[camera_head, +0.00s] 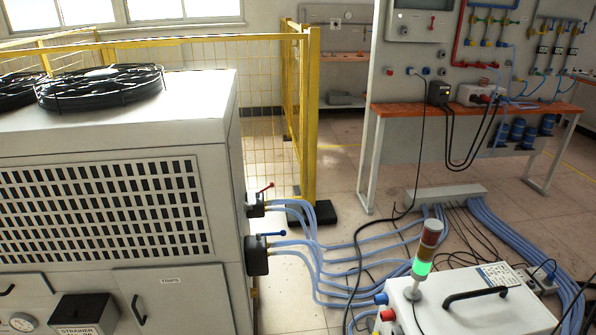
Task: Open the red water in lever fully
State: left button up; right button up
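A small red lever (265,188) sits on a dark valve on the right side of the large white chiller cabinet (108,120). It slants up and to the right. Below it, a blue lever (272,234) on a second dark valve (256,256) points right, roughly level. Blue hoses (330,237) run from both valves toward the right. Another small red lever (432,22) shows on the wall panel at the upper right. I cannot read any label by the levers. Neither of my grippers shows in this view.
A white unit (470,300) with a signal tower (426,250), lit green, stands at the lower right. A yellow mesh fence (311,115) stands behind the cabinet. Hoses and black cables cross the floor. Bare floor (345,160) shows between fence and orange-topped bench (400,109).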

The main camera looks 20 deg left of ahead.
aim_at(271, 184)
jog(key=i+j+z, duration=0.4)
jog(key=i+j, duration=0.5)
jog(key=i, duration=0.1)
